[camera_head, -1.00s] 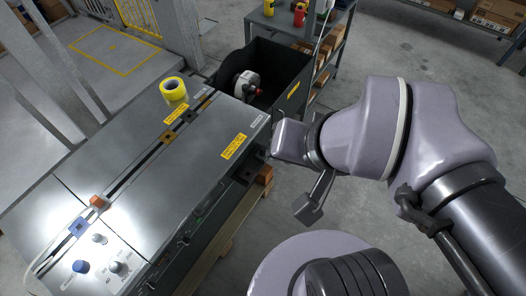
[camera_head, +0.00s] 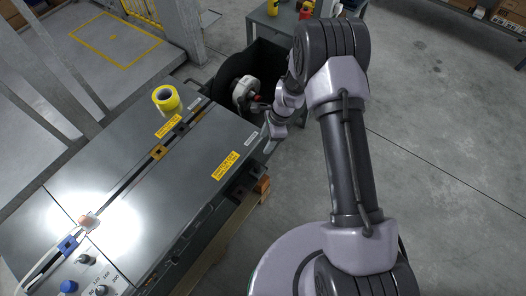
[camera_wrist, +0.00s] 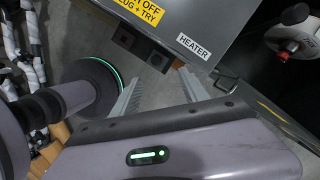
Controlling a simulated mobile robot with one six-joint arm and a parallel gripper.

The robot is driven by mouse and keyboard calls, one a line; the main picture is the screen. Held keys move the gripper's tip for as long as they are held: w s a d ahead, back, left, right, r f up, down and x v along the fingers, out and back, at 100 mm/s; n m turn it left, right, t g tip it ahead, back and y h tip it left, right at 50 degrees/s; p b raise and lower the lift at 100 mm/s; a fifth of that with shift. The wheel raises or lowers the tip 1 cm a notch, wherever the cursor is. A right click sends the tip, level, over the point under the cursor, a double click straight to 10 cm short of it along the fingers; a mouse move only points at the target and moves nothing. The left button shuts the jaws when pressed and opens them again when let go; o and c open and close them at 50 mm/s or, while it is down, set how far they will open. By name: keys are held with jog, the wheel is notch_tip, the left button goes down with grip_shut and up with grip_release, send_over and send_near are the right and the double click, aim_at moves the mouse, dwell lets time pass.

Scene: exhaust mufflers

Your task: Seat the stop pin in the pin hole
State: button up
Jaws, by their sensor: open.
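My gripper (camera_wrist: 161,75) is open, with nothing between its two fingers in the wrist view. It is beside the end of the grey bench (camera_head: 190,185), near the HEATER label (camera_wrist: 194,46). In the head view the gripper end of my arm (camera_head: 272,138) is by the bench's right corner. I cannot pick out the stop pin or the pin hole for certain. A small orange-red block (camera_head: 88,221) sits on the bench's long slot, close to a blue block (camera_head: 68,244). A brown-yellow block (camera_head: 158,152) sits farther along the slot.
A black bin (camera_head: 222,88) beyond the bench holds a white round part (camera_head: 244,92) with a red tip. A yellow tape roll (camera_head: 166,98) lies on the bench. Dark square fittings (camera_wrist: 125,40) are on the bench's side. Open floor (camera_head: 440,150) is on the right.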

jog(key=shift+s+f, duration=0.15)
jog(key=shift+f, duration=0.25)
jog(key=b, duration=0.4)
send_near(258, 166)
jog(key=x, duration=0.3)
jog(key=a+x, duration=0.1)
jog(key=x, duration=0.1)
jog(key=shift+w+a+f, duration=0.1)
jog(key=shift+w+f, duration=0.05)
jog(key=shift+w, duration=0.25)
jog(key=b+x, duration=0.1)
jog(key=x, duration=0.2)
jog(key=d+b+x, duration=0.1)
jog(key=x, duration=0.1)
jog(key=shift+s+a+f+b, duration=0.1)
jog(key=shift+s+f+b, duration=0.2)
jog(key=shift+s+b, duration=0.05)
jog(key=shift+r, duration=0.1)
